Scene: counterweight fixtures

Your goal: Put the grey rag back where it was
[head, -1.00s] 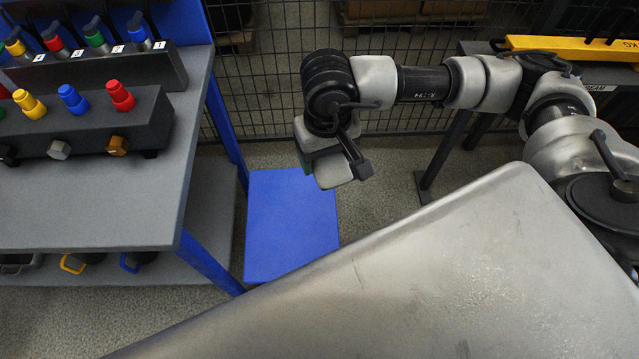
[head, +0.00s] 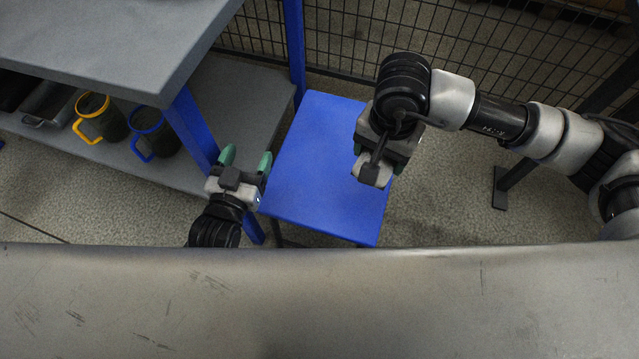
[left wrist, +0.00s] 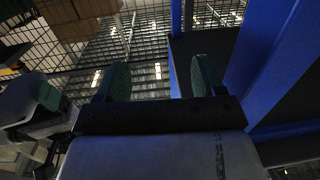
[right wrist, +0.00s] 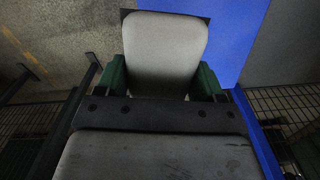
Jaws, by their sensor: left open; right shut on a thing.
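My right gripper (head: 392,150) points down over the right part of a small blue table (head: 318,165). In the right wrist view, its green fingers (right wrist: 162,82) are shut on a light grey thing with rounded corners (right wrist: 165,45). This looks like the grey rag, but I cannot tell its material for certain. The blue table top (right wrist: 228,35) shows beyond it. My left gripper (head: 246,160) is open and empty at the left edge of the blue table, beside the blue leg of the workbench. Its spread fingers also show in the left wrist view (left wrist: 160,82).
A grey workbench (head: 110,35) stands at the upper left. Its lower shelf (head: 235,105) holds a yellow-handled container (head: 112,122) and a blue-handled one (head: 160,140). A wire mesh fence (head: 350,40) runs behind. Most of the blue table top is clear.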

